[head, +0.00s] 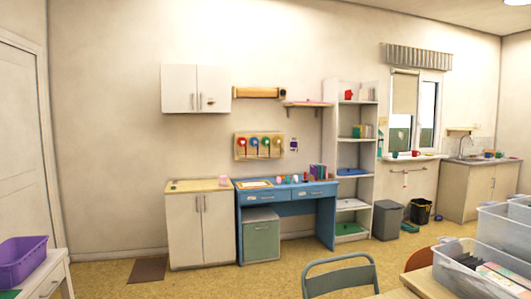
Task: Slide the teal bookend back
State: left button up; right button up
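A tall white shelf unit (328,150) stands against the back wall, left of the window. On its second shelf from the top, a small green-teal upright piece (357,131) stands at the left end of a short row of books (367,131). It may be the teal bookend, but it is too small to tell. Another row of colourful books (318,171) stands on the blue desk (285,193). Neither of my grippers is in view.
A metal-framed chair (340,279) and a table with clear bins (480,262) stand at the front right. A purple bin (22,262) sits on a white table at left. A brown mat (148,270) lies on the floor. The middle floor is open.

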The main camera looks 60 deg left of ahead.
aim_at(356, 133)
jog(key=u, duration=1.9)
